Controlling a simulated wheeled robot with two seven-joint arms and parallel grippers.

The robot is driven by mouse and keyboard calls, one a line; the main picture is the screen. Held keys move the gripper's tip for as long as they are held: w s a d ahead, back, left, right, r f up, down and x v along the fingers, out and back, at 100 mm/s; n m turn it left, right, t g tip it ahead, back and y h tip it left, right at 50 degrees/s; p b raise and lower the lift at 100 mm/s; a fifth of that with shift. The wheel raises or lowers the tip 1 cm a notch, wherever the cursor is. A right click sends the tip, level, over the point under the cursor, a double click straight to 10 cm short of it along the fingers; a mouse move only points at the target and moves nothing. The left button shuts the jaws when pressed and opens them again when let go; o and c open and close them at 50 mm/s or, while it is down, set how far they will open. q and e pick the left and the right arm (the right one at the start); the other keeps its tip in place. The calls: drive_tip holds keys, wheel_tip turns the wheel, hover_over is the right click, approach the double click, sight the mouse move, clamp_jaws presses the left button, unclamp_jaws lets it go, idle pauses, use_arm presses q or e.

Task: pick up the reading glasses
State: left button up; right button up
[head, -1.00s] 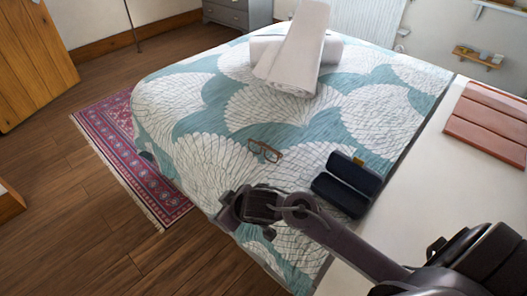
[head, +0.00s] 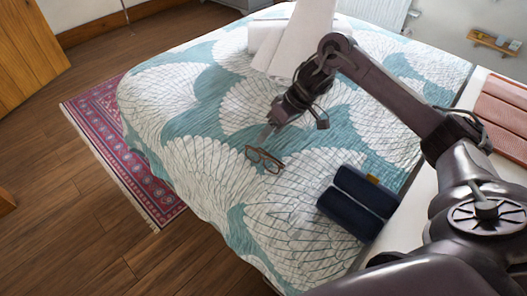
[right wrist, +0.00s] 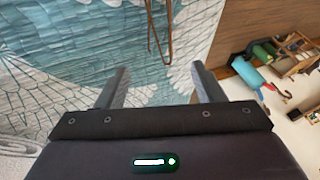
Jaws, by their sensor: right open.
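The brown-framed reading glasses (head: 264,159) lie on the patterned bedspread near the middle of the bed. My right gripper (head: 270,130) is just behind them in the head view, its fingers pointing down toward the bed. In the right wrist view the gripper (right wrist: 155,85) is open and empty, with its two fingers apart. Part of the glasses (right wrist: 160,45) shows ahead of the fingers, between their lines and not held. The far end of the glasses is cut off by the top edge. My left gripper is not in view.
An open dark blue glasses case (head: 357,203) lies on the bed to the right of the glasses. White rolled towels (head: 270,40) lie at the back of the bed. A patterned rug (head: 120,150) is on the floor at left. The bedspread around the glasses is clear.

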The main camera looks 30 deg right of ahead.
sight(259, 149)
drive_tip(key=shift+a+f, duration=0.45)
drive_tip(key=shift+a, duration=0.05)
drive_tip(key=shift+a+f, duration=0.1)
drive_tip(key=shift+f, duration=0.15)
drive_tip(key=x, duration=0.5)
drive_tip(key=shift+w+d+b, duration=0.3)
drive_tip(key=shift+b, duration=0.05)
use_arm(q)
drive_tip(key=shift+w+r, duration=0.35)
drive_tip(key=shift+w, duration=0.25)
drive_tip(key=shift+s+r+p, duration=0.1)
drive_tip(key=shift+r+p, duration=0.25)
drive_tip(key=shift+p, duration=0.1)
use_arm(e)
drive_tip(key=shift+f, duration=0.25)
drive_tip(key=shift+c, duration=0.3)
drive_tip(key=c, duration=1)
